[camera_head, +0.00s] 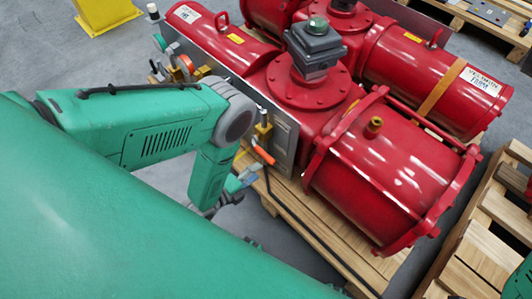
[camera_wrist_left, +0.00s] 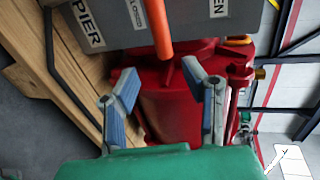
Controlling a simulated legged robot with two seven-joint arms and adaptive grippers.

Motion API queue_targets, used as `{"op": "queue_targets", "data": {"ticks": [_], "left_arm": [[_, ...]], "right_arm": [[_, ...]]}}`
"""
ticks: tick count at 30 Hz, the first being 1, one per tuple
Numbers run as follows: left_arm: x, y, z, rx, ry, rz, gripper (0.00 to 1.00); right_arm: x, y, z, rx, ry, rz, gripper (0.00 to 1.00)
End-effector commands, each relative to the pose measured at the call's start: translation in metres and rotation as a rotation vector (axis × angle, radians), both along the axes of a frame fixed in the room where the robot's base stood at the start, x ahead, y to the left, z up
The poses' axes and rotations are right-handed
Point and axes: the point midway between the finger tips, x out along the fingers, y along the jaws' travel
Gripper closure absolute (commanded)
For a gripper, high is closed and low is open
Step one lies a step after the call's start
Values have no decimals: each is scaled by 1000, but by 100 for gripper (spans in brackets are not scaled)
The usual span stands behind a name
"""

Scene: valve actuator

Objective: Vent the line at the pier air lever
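An orange lever (camera_head: 263,153) hangs from a brass-coloured valve (camera_head: 263,128) on the grey panel of the red actuator. In the left wrist view the orange lever (camera_wrist_left: 157,28) points down towards the gap between my fingers, with a "PIER" label (camera_wrist_left: 90,27) to its left. My left gripper (camera_wrist_left: 160,72) is open and empty, its tips just short of the lever's free end and apart from it. In the head view my left gripper (camera_head: 240,182) is small, below the lever, partly hidden by my green arm. My right gripper is not in view.
The red actuator (camera_head: 390,170) with its large cylinders sits on a wooden pallet (camera_head: 335,237). Another orange lever (camera_head: 187,63) is farther along the panel. A second pallet (camera_head: 490,235) stands at the right. Grey floor lies at the upper left, with a yellow stand (camera_head: 105,14).

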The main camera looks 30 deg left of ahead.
Motion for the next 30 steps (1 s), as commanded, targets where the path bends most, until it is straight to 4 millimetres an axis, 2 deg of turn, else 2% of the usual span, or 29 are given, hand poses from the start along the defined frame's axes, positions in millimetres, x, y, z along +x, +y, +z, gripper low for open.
{"op": "queue_targets", "data": {"ticks": [3, 9, 27, 30], "left_arm": [[-21, 6, 5, 0, 4, 0, 61], [-39, 13, 9, 0, 3, 0, 61], [-41, 13, 11, -2, 4, 2, 61], [-36, 17, 14, -31, 54, 31, 61]], "right_arm": [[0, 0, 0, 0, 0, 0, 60], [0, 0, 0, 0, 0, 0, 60], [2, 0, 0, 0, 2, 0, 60], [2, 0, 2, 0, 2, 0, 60]]}}
